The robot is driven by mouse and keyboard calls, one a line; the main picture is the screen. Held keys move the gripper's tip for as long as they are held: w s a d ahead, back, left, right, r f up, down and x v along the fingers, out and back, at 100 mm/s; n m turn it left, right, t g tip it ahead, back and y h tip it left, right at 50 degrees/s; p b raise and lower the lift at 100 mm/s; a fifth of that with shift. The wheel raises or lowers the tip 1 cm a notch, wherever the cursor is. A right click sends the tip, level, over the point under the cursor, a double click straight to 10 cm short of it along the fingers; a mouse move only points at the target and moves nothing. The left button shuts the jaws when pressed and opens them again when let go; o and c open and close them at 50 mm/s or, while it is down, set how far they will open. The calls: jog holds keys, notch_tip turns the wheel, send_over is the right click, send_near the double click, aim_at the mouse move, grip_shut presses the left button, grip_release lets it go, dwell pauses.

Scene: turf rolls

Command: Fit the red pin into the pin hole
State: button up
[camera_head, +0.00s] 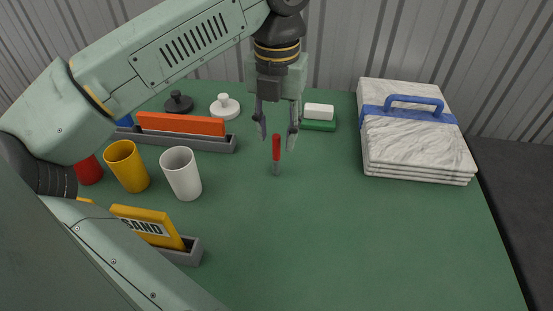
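The red pin (276,148) stands upright near the middle of the green table, with a short grey lower part under its red part. My gripper (277,143) points down over it. Its two fingers are apart, one to the left and one to the right of the pin's upper part in the picture, with gaps showing on both sides. I cannot tell whether the pin is exactly between them in depth. No pin hole can be made out; the foot of the pin is too small to show what it stands in or on.
White slabs with a blue strap handle (415,150) lie at the right. A white cup (181,174), a yellow cup (126,166), an orange block in a grey tray (180,124) and a yellow SAND block (147,226) are at the left. The table's front right (390,245) is clear.

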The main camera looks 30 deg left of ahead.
aim_at(276, 156)
notch_tip(276, 156, down, 4)
jog(key=shift+f+b, duration=0.15)
jog(key=shift+b, duration=0.75)
grip_shut()
